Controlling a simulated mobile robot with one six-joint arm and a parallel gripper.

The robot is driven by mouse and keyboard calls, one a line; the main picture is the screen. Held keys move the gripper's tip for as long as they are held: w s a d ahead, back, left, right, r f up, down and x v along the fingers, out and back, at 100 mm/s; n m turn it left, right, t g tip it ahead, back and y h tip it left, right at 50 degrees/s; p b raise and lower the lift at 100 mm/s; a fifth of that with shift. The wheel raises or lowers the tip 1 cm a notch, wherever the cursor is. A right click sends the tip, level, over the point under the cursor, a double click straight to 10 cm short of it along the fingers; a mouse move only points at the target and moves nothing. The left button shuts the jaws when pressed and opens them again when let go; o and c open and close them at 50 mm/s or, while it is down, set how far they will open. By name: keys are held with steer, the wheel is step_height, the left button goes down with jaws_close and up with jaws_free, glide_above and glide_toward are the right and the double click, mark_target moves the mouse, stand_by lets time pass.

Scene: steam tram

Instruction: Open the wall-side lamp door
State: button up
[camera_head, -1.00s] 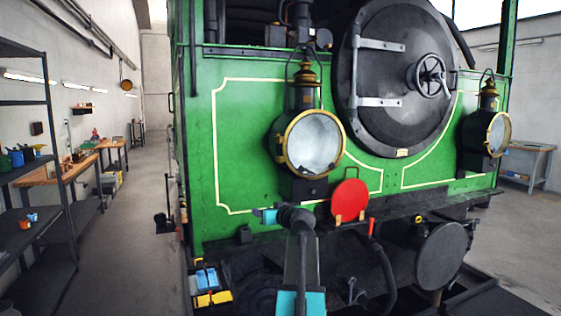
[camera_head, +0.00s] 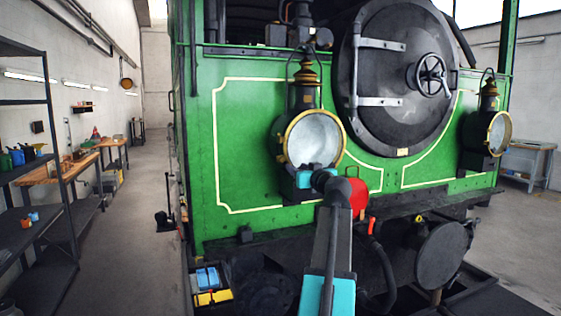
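The wall-side lamp (camera_head: 314,138) is the left one on the green tram front, on the side of the wall with the workbenches. It has a round brass-rimmed glass door, which looks shut, and a dark chimney with a brass top. The end of my arm, with my gripper (camera_head: 304,178), is at the lower rim of this lamp in the picture and covers part of it and its base. The fingers cannot be made out, and I cannot tell whether they touch the lamp.
A second lamp (camera_head: 490,135) is at the right. A red disc (camera_head: 358,195) is partly behind my arm. A round buffer (camera_head: 441,255) and a hose are below. A toolbox (camera_head: 210,287) is at lower left.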

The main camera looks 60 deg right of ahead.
mark_target(282, 159)
steer(key=shift+p+x, duration=1.85)
steer(key=shift+x, duration=4.95)
steer(key=shift+f, duration=0.1)
